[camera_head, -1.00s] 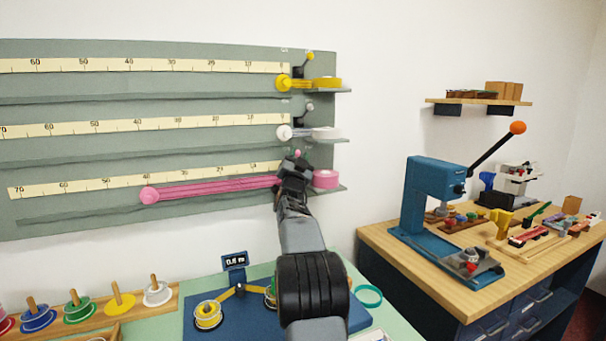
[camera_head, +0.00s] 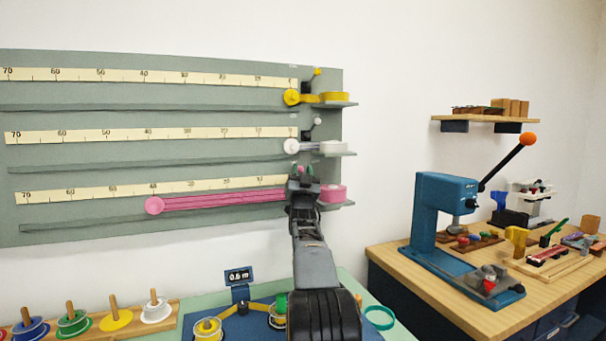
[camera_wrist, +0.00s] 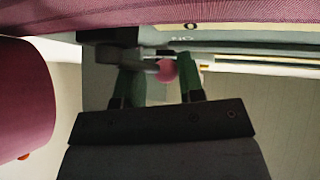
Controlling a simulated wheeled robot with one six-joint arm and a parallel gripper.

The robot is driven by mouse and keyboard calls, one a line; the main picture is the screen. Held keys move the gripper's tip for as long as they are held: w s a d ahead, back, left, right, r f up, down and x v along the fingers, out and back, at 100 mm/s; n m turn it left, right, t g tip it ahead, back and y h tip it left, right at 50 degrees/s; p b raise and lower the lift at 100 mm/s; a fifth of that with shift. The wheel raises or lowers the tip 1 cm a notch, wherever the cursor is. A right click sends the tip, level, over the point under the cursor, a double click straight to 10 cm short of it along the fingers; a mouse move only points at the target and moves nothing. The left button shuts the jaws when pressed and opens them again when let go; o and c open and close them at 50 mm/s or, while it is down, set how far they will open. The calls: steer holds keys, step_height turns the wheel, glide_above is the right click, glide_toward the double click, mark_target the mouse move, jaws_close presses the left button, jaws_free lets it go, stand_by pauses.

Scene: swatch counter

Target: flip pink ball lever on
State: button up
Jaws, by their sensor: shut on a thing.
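My gripper (camera_head: 304,170) is at the right end of the lowest ruler row, at the pink ball lever. In the wrist view its two green fingers (camera_wrist: 159,72) stand on either side of the small pink ball (camera_wrist: 167,71), and the gripper is shut on it. A grey bar beside the ball reaches toward the left finger. The pink roll (camera_head: 333,193) sits just right of my gripper.
The yellow ball lever (camera_head: 317,73) and white ball lever (camera_head: 317,122) stand above on the same grey board (camera_head: 120,120). Pink ribbon and roll (camera_wrist: 22,98) lie close around my gripper. A blue press (camera_head: 440,210) stands on the wooden bench at right.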

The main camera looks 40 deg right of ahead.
steer(key=shift+w+f, duration=0.25)
steer(key=shift+f, duration=0.2)
steer(key=o, duration=1)
steer(key=shift+s+r, duration=0.1)
steer(key=shift+r, duration=0.1)
steer(key=b+v, duration=0.3)
steer(key=v, duration=1)
steer(key=shift+s+a+f, duration=0.2)
steer(key=shift+s, duration=0.05)
